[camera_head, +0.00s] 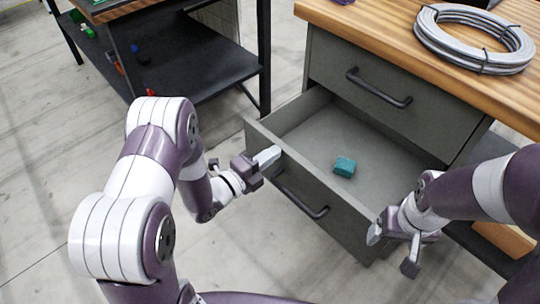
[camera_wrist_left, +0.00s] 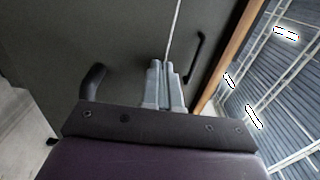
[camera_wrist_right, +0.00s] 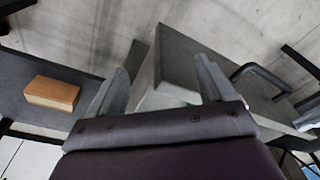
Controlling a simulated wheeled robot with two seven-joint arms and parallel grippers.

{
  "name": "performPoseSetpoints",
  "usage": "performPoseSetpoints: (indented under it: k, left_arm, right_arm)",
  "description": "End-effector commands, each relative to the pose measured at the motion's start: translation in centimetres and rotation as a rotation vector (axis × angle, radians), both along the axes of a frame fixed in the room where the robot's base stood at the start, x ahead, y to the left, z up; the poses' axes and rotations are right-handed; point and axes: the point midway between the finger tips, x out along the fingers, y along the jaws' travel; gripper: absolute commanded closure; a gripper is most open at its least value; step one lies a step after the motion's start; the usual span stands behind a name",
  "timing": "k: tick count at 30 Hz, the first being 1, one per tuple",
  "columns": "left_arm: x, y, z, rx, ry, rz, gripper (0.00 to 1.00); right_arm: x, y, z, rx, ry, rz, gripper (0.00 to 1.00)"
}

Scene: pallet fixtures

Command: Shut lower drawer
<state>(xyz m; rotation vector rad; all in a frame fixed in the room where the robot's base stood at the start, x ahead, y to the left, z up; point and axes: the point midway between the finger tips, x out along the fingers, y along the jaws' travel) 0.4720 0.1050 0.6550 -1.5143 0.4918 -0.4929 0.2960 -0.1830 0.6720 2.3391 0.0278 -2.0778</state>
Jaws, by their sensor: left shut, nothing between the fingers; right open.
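The lower drawer (camera_head: 345,222) is pulled out of the grey cabinet, and its inside shows. Its dark handle (camera_head: 302,198) is on the front panel; a teal block (camera_head: 344,167) lies on the drawer floor. My left gripper (camera_head: 268,157) is shut and empty at the top of the drawer front, left of the handle; I cannot tell if it touches. Its closed fingers show in the left wrist view (camera_wrist_left: 164,68). My right gripper (camera_head: 391,248) is open by the front's right end. In the right wrist view a grey drawer panel (camera_wrist_right: 178,60) shows between its fingers.
The upper drawer (camera_head: 350,105) is closed, with a dark handle (camera_head: 378,88). A coiled grey cable (camera_head: 474,40) lies on the wooden top. A dark shelf table (camera_head: 195,65) stands at the back left. An orange-brown block (camera_wrist_right: 52,93) shows in the right wrist view.

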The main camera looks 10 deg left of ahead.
Motion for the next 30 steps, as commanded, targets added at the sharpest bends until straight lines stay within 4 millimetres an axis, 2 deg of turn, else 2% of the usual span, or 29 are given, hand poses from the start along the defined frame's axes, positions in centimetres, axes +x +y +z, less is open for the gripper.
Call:
performPoseSetpoints:
  k: [8, 14, 20, 30]
  left_arm:
    - [0.0, 0.0, 0.0, 0.000, 0.000, 0.000, 1.00]
    - [1.1, -0.8, -0.2, 0.002, -0.001, -0.002, 1.00]
    - [4.2, -3.1, -0.3, 0.000, -0.003, -0.003, 1.00]
    - [11.2, -8.3, -0.5, 0.000, -0.002, -0.002, 1.00]
  right_arm:
    - [0.0, 0.0, 0.0, 0.000, 0.000, 0.000, 0.18]
    - [0.0, 0.0, -0.5, 0.000, 0.000, 0.000, 0.18]
    - [0.0, 0.0, -1.7, 0.000, 0.000, 0.000, 0.18]
    - [0.0, 0.0, -4.9, 0.000, 0.000, 0.000, 0.18]
